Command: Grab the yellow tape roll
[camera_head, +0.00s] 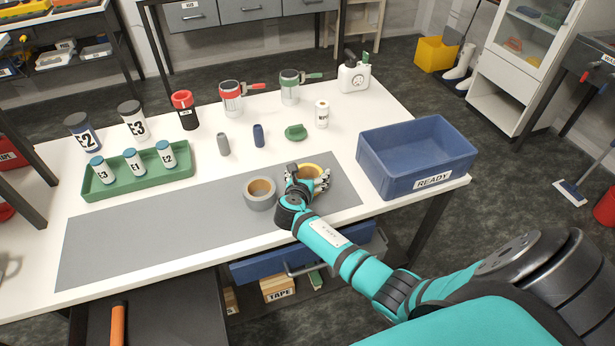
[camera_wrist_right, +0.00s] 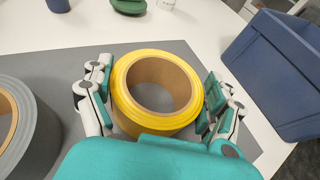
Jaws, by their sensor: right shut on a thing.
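The yellow tape roll (camera_head: 315,167) lies flat at the right end of the grey mat on the white bench. In the right wrist view it shows as a yellow ring (camera_wrist_right: 155,123) with a brown cardboard core. My right gripper (camera_head: 308,178) is shut on it, with its fingers (camera_wrist_right: 157,88) on opposite outer sides of the roll. In the head view the hand covers much of the roll. The roll appears to be at mat level; I cannot tell any lift. My left gripper is not in view.
A grey tape roll (camera_head: 248,200) sits close on the left of the hand. A blue READY bin (camera_head: 400,178) stands to the right. The mat's left part (camera_head: 150,230) is clear.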

